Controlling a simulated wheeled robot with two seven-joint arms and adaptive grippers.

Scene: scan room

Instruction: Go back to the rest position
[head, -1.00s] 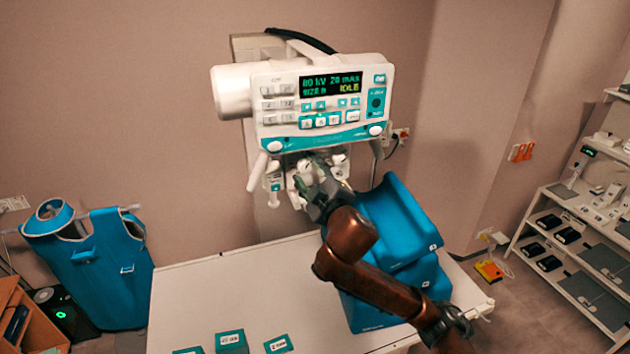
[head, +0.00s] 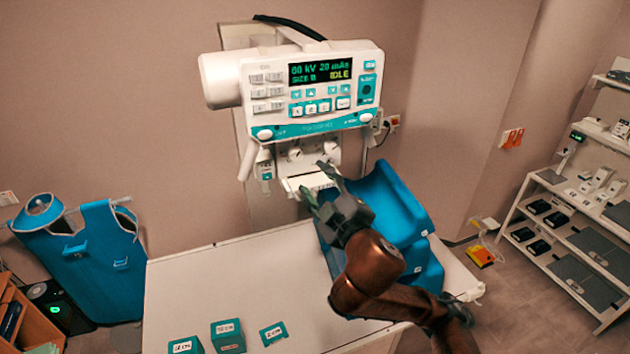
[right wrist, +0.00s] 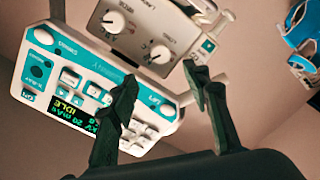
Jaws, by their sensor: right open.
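My right gripper (head: 322,188) is open and empty in the head view. It is in front of the lower part of the white and teal X-ray unit (head: 310,126), over the back part of the table. In the right wrist view, the two dark fingers (right wrist: 165,98) are spread apart with nothing between them. The unit's control panel (right wrist: 95,90) and a plate with two knobs (right wrist: 140,35) show beyond them. The panel display reads IDLE in the head view. My left gripper is not in view.
A white table (head: 230,285) bears several small teal boxes (head: 228,336) at its front. Blue positioning blocks (head: 395,205) stand right of and behind my right arm. A blue lead apron (head: 95,260) hangs at left. A shelf rack (head: 570,230) stands at right. The table's middle is clear.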

